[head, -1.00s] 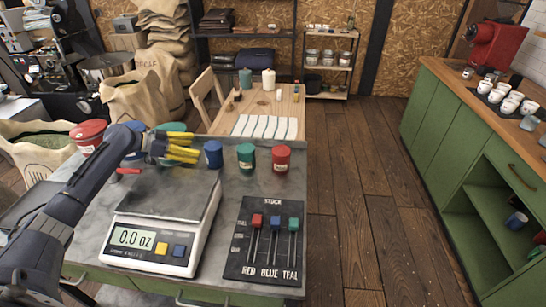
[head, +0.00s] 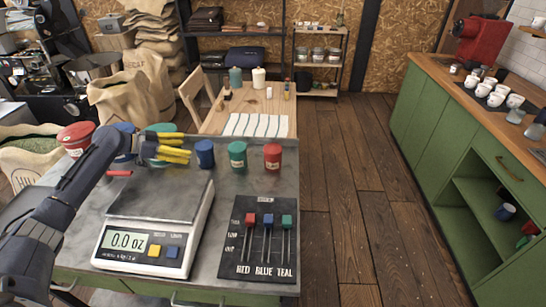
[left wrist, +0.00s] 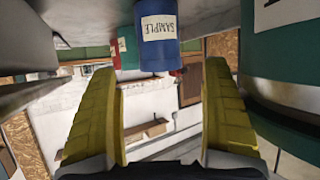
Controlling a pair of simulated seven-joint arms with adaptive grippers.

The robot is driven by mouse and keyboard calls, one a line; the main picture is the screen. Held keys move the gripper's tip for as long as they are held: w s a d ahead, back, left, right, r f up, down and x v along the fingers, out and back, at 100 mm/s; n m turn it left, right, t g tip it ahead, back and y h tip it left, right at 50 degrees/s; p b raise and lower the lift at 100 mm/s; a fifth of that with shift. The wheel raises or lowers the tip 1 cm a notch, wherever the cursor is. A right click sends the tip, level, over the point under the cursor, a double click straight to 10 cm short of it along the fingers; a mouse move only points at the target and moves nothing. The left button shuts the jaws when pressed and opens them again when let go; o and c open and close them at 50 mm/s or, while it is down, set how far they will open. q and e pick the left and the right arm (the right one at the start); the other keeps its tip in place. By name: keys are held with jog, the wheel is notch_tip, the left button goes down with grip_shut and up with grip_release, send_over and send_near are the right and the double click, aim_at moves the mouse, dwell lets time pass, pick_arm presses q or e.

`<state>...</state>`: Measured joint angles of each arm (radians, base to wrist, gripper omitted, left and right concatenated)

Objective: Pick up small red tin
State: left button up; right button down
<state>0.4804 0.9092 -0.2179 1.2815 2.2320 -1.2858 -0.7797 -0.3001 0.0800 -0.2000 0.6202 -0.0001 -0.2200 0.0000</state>
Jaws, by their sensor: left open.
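The small red tin (head: 273,157) stands upright on the grey worktop, at the right end of a row with a small teal tin (head: 237,155) and a small blue tin (head: 205,153). My left gripper (head: 188,151) has yellow fingers, which are open and empty. It is just left of the blue tin, with the blue and teal tins between it and the red tin. In the left wrist view the blue tin (left wrist: 158,45) with its label appears beyond the spread fingers. A red sliver at its left may be the red tin, mostly hidden. My right gripper is not in view.
A scale (head: 145,238) reading 0.0 oz and a black slider panel (head: 258,262) occupy the worktop's front. Larger red (head: 75,138), blue and teal canisters stand at the left, the teal one partly behind my gripper. A wooden table (head: 215,118) stands beyond the worktop.

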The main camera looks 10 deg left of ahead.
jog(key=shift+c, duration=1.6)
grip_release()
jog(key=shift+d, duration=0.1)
